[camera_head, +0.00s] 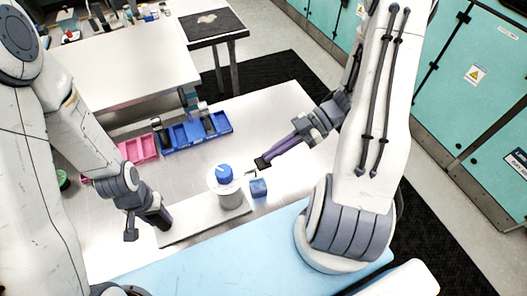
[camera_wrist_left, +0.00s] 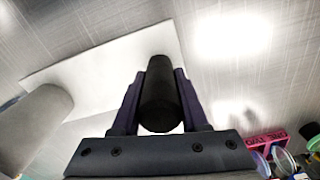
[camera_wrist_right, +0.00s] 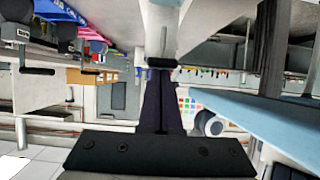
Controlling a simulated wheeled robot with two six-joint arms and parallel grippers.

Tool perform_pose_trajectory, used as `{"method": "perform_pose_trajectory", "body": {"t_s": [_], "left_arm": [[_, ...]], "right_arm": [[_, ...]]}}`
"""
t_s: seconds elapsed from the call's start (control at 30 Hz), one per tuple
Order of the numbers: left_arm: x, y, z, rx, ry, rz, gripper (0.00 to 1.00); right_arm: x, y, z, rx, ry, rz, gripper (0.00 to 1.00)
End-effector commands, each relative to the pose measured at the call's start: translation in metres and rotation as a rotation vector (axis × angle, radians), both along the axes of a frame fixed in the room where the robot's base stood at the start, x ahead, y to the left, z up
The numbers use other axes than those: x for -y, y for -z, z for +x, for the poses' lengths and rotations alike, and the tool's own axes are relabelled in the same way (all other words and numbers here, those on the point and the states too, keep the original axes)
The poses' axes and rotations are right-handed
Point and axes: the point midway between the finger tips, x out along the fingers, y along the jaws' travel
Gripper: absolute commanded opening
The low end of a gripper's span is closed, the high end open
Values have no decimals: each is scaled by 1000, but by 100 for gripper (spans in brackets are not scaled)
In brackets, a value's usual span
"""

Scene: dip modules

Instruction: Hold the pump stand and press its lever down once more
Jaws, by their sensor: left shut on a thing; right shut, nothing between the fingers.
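The pump stand is a white plate (camera_head: 200,222) with a white cylinder (camera_head: 230,197) topped by a blue cap (camera_head: 224,173). My left gripper (camera_head: 163,219) is shut at the plate's left end. In the left wrist view it grips an upright black post (camera_wrist_left: 160,95) of the stand. A thin lever (camera_head: 249,172) sticks out right of the cap. My right gripper (camera_head: 268,159) is shut and empty at the lever's outer end. In the right wrist view a black end piece (camera_wrist_right: 165,62) lies at its fingertips; whether they touch is unclear.
A small blue block (camera_head: 258,187) stands just right of the cylinder, below the lever. Blue bins (camera_head: 190,133) and a pink bin (camera_head: 138,150) sit at the back of the white table. The table right of the stand is clear.

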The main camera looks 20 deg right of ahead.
Motion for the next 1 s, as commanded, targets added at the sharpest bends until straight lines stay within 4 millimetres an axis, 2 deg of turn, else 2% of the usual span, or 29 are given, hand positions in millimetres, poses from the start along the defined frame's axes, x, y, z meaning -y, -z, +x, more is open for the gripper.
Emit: {"method": "perform_pose_trajectory", "body": {"t_s": [0.17,0.27,0.6,0.8,1.0], "left_arm": [[0,0,0,1,0,0,0],[0,0,0,1,0,0,0],[0,0,0,0,-1,0,0],[0,0,0,0,0,0,0],[0,0,0,0,0,0,0]], "right_arm": [[2,-19,1,5,0,-6,0],[3,-40,1,6,1,-7,0],[59,-89,0,3,3,-4,0],[75,-103,0,0,1,-1,0],[77,-106,0,0,0,0,0]]}}
